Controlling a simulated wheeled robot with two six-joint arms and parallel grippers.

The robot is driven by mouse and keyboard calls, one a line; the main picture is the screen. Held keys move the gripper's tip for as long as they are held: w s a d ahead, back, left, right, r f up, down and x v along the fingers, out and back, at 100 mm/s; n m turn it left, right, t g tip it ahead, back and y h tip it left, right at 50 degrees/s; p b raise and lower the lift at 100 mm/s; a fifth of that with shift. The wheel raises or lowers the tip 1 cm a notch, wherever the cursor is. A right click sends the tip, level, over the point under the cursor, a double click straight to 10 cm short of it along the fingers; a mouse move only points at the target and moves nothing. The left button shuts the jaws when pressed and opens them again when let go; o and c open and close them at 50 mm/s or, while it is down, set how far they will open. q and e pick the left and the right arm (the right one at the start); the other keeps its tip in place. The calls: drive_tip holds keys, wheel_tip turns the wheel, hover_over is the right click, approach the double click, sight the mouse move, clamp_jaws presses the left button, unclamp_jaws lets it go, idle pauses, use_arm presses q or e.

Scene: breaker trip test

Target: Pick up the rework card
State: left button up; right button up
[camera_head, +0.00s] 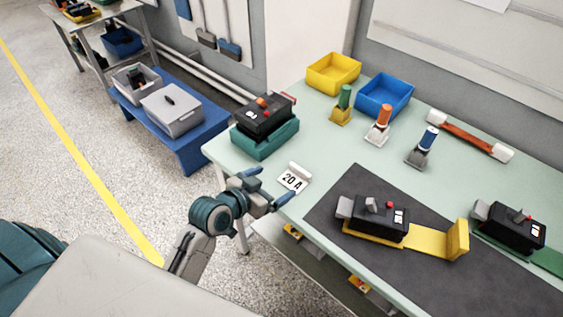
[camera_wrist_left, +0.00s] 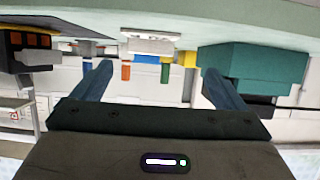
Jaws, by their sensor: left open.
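A small white card marked "20 A" (camera_head: 291,182) with a pale raised back edge stands near the left front edge of the pale green table. I cannot read the word rework on any card. My left gripper (camera_head: 267,187) is open and empty at the table edge, its blue fingers pointing toward the card from the front left. In the left wrist view, which looks upside down, a white piece that looks like the card (camera_wrist_left: 150,46) shows between and beyond the two fingers (camera_wrist_left: 160,85), apart from them. My right gripper is not in view.
A black breaker (camera_head: 265,118) sits on a teal block (camera_head: 264,141) behind the card. A dark mat (camera_head: 330,210) with a breaker on a yellow fixture (camera_head: 430,244) lies to the right. Colored-handled stamps and yellow (camera_head: 333,71) and blue (camera_head: 384,95) bins stand farther back.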

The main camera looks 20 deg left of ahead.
sight(299, 172)
use_arm(q)
drive_tip(key=x, duration=0.3)
drive_tip(key=d+p+x, duration=0.1)
drive_tip(key=shift+w+r, duration=0.15)
drive_tip(key=shift+w, duration=0.35)
drive_tip(key=shift+w+d+f, duration=0.15)
drive_tip(key=shift+w+f, duration=0.05)
drive_tip(key=shift+w, duration=0.05)
drive_tip(key=x, duration=0.1)
drive_tip(key=p+x, duration=0.1)
drive_tip(key=x, duration=0.1)
drive_tip(key=d+p+x, duration=0.1)
drive_tip(key=shift+w+r, duration=0.15)
drive_tip(key=shift+r, duration=0.05)
drive_tip(key=shift+w+f, duration=0.15)
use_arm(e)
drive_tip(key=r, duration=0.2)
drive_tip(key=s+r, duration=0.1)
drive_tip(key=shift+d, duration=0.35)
use_arm(q)
drive_tip(key=shift+c, duration=0.4)
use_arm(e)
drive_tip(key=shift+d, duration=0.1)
use_arm(q)
drive_tip(key=c, duration=1)
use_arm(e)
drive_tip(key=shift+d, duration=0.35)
